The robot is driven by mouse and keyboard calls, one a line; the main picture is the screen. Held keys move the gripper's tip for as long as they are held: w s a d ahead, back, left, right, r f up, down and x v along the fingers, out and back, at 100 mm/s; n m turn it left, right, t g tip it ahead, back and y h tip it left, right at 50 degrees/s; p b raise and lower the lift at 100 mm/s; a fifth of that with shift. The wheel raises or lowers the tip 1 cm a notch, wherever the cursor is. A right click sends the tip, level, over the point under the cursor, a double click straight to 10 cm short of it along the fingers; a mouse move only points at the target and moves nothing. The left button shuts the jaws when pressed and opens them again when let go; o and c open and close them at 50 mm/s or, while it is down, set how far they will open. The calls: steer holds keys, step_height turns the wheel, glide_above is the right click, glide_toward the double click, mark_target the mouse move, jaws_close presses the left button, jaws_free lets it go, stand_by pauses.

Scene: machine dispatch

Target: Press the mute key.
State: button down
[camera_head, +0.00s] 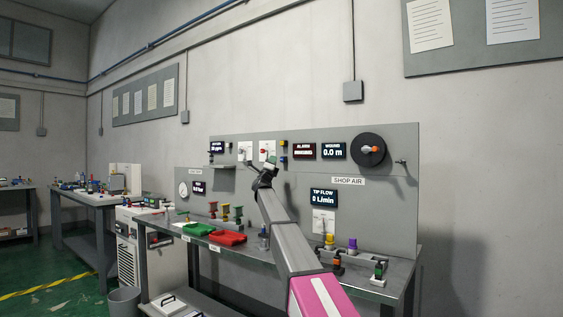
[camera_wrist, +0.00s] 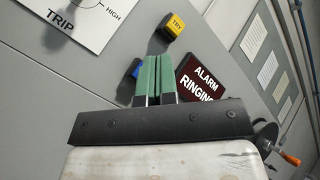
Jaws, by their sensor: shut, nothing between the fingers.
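A blue key (camera_wrist: 134,68) is on the wall panel in the wrist view, partly hidden behind my gripper (camera_wrist: 163,59), so its label cannot be read. A yellow key marked TRY (camera_wrist: 174,27) sits above it. The alarm display (camera_wrist: 201,80) reads ALARM RINGING and is right of the fingers. My gripper's green fingers are together with nothing between them, in front of the panel. In the head view the alarm display (camera_head: 304,151) is right of the yellow key (camera_head: 283,144) and the blue key (camera_head: 284,158), and my gripper (camera_head: 269,163) is just left of them.
A TRIP dial plate (camera_wrist: 75,20) is at the upper left of the wrist view. A hose reel (camera_head: 368,149) with an orange handle is on the panel's right. The bench (camera_head: 262,259) below holds a red tray (camera_head: 228,238), a green tray (camera_head: 198,229) and several fittings.

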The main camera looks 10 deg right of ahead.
steer(key=shift+w+d, duration=0.9)
steer(key=shift+w, duration=0.1)
steer(key=shift+w+d, duration=0.15)
stand_by(1.3)
steer(key=shift+w+d, duration=0.15)
steer(key=shift+w+d, duration=0.35)
steer(key=shift+w, duration=0.05)
stand_by(1.0)
steer(key=shift+s, duration=0.1)
steer(key=shift+s+a, duration=0.6)
stand_by(0.4)
steer(key=s+a, duration=0.1)
steer(key=s, duration=0.1)
steer(key=s+a, duration=0.1)
steer(key=a, duration=0.1)
steer(key=shift+s+a, duration=0.2)
steer(key=shift+s, duration=0.15)
